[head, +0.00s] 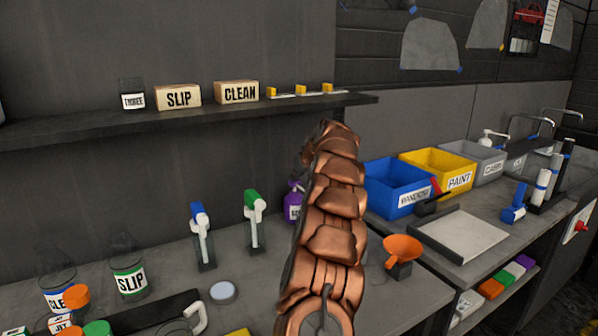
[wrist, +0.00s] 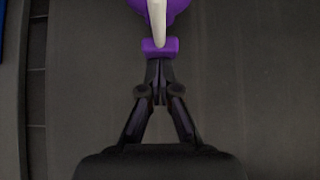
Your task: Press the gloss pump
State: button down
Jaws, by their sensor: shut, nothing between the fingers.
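A purple bottle (head: 293,208) with a white label stands on the counter in the head view, partly hidden behind my copper-coloured arm; its label cannot be read in full. In the wrist view a purple pump (wrist: 160,47) with a pale spout shows at the top edge. My gripper (wrist: 158,82) is shut and empty, its fingertips just below the purple part in the picture. I cannot tell whether they touch it. In the head view my arm hides the gripper's fingers.
Green-topped (head: 252,210) and blue-topped (head: 199,222) spray heads stand left of the arm. An orange funnel (head: 402,250) and a tray (head: 462,236) lie to the right. Blue (head: 397,190), yellow (head: 432,165) and grey bins (head: 480,158) stand behind. A shelf (head: 60,128) runs above.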

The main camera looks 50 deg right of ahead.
jog(key=shift+w, duration=0.1)
dwell(0.3)
jog(key=shift+f+b, duration=1)
jog(key=shift+f, duration=0.05)
jog(key=shift+s+a+r, duration=0.2)
jog(key=shift+s+r, duration=0.1)
jog(key=shift+s, duration=0.1)
jog(key=v, duration=0.9)
jog(key=shift+d+r+b, duration=0.2)
jog(key=shift+r+b, duration=0.1)
jog(key=shift+b, duration=0.15)
jog(key=shift+a, duration=0.1)
